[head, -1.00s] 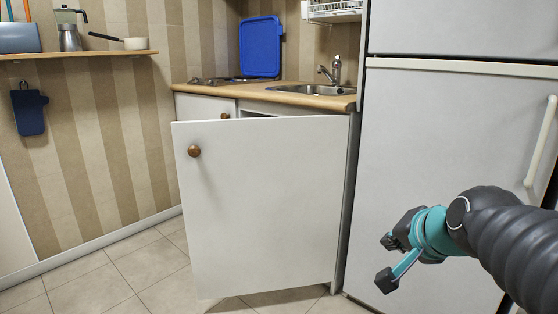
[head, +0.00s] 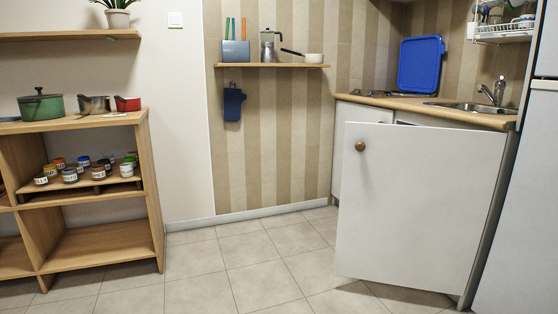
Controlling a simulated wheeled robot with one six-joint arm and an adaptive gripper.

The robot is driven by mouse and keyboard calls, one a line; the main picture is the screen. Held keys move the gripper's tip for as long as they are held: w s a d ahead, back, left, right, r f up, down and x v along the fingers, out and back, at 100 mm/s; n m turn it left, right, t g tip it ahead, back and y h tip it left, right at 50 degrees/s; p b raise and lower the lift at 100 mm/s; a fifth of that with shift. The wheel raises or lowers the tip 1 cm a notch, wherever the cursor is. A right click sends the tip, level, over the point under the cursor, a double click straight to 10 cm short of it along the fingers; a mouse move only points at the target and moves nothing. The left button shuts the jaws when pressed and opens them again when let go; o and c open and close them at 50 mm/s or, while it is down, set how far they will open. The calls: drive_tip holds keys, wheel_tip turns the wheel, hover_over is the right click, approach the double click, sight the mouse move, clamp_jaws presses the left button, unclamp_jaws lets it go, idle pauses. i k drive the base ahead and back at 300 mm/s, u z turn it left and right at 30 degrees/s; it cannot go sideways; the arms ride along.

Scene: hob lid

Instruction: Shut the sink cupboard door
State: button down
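The sink cupboard door (head: 420,205) is a white panel with a round wooden knob (head: 360,146) near its upper left corner. It stands wide open, swung out from the cupboard below the sink (head: 470,106), with its hinge side at the right next to the fridge. The door hides most of the cupboard's inside. My gripper is out of the picture now, so its state does not show.
A wooden shelf unit (head: 155,190) with pots and jars stands at the left. The fridge (head: 525,200) is at the right edge. A wall shelf (head: 270,66) hangs at the back. The tiled floor (head: 240,270) between shelf unit and door is clear.

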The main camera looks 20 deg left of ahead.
sight(414, 203)
drive_tip(key=z, duration=0.1)
drive_tip(key=i, duration=1.2)
drive_tip(key=z, duration=0.2)
